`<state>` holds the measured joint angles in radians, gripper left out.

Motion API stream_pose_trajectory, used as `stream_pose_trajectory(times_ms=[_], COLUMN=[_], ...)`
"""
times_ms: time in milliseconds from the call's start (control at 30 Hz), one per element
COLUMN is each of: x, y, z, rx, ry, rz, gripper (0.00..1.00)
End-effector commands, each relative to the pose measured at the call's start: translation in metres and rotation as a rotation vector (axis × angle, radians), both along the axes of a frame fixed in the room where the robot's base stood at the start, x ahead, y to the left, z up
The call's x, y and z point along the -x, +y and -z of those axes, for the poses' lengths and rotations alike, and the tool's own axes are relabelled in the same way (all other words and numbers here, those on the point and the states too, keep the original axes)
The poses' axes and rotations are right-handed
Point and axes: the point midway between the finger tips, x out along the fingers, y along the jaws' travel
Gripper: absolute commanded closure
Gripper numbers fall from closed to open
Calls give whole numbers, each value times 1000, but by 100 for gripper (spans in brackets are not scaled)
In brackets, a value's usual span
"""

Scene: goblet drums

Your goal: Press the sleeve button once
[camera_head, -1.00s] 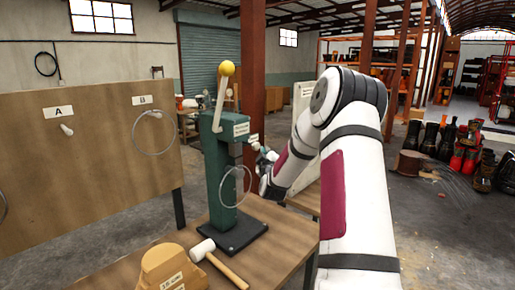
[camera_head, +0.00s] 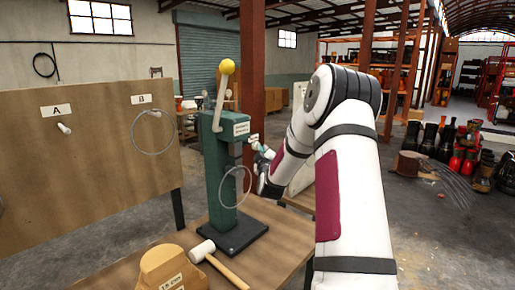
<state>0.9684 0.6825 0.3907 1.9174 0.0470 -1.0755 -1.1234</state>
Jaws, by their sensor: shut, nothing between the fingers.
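A green press (camera_head: 220,175) stands on a dark base plate on the wooden table. It has a lever with a yellow knob (camera_head: 227,67) and white labels on its upper right side (camera_head: 241,128). A thin metal ring (camera_head: 235,187) shows at its column. My gripper (camera_head: 257,145) is at the press's right side, close to a small label there. It looks shut and empty, but it is small and partly behind my arm. I cannot make out the sleeve button, nor tell whether my fingers touch anything.
A mallet (camera_head: 202,251) and a tan wooden block (camera_head: 165,268) lie on the table (camera_head: 284,232) in front of the press. A wooden board (camera_head: 90,180) at left bears pegs A and B, with a ring (camera_head: 153,152) on B. Drums stand on the floor at far right.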

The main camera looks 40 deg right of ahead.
Motion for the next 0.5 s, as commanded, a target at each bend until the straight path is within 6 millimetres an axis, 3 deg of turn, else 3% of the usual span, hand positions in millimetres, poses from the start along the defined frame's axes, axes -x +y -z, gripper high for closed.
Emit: stream_pose_trajectory(times_ms=[500], x=[-6], y=[1], z=[0], rx=[0], ry=[0], rz=[-1], gripper=[100])
